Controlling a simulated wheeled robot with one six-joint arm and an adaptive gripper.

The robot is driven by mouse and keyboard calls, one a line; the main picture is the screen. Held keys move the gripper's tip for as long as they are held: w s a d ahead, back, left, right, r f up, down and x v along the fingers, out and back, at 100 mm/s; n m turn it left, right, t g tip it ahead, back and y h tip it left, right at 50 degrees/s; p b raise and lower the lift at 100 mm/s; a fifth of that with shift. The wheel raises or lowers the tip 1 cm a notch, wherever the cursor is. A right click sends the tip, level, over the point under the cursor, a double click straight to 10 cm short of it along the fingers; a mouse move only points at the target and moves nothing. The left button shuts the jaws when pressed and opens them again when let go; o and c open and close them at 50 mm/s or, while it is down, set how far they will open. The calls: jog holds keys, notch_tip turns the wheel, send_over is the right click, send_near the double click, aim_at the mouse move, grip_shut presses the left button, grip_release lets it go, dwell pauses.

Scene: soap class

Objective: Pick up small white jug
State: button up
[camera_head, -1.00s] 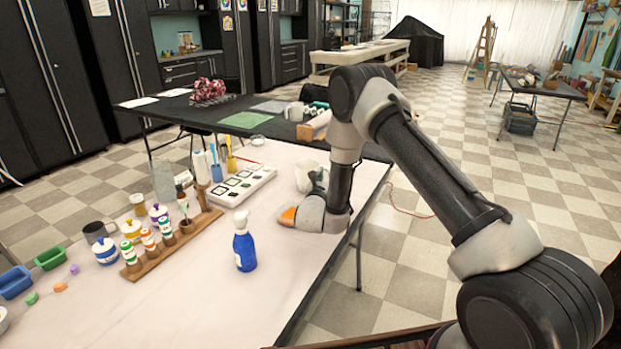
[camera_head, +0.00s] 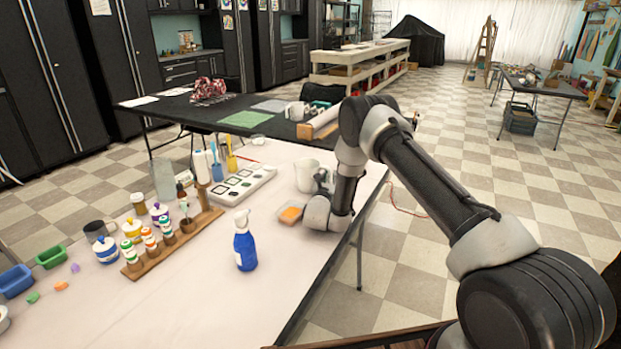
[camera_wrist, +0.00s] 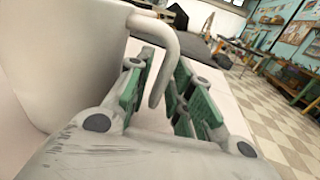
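The small white jug (camera_head: 306,177) stands upright near the right edge of the pale table. In the head view, my gripper (camera_head: 322,178) is at its right side, partly hidden by my wrist. In the wrist view, the jug's body (camera_wrist: 62,60) fills the left side. Its curved handle (camera_wrist: 171,45) hangs down between my two green-padded fingers (camera_wrist: 160,95). The fingers are apart, with gaps showing beside the handle, so my gripper looks open around it.
A blue spray bottle (camera_head: 245,246) stands nearer. A white palette tray (camera_head: 262,177) and a wooden rack of bottles (camera_head: 165,250) are to the left. The table's front right is clear.

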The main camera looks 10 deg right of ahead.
grip_shut()
jog(key=shift+r, duration=0.1)
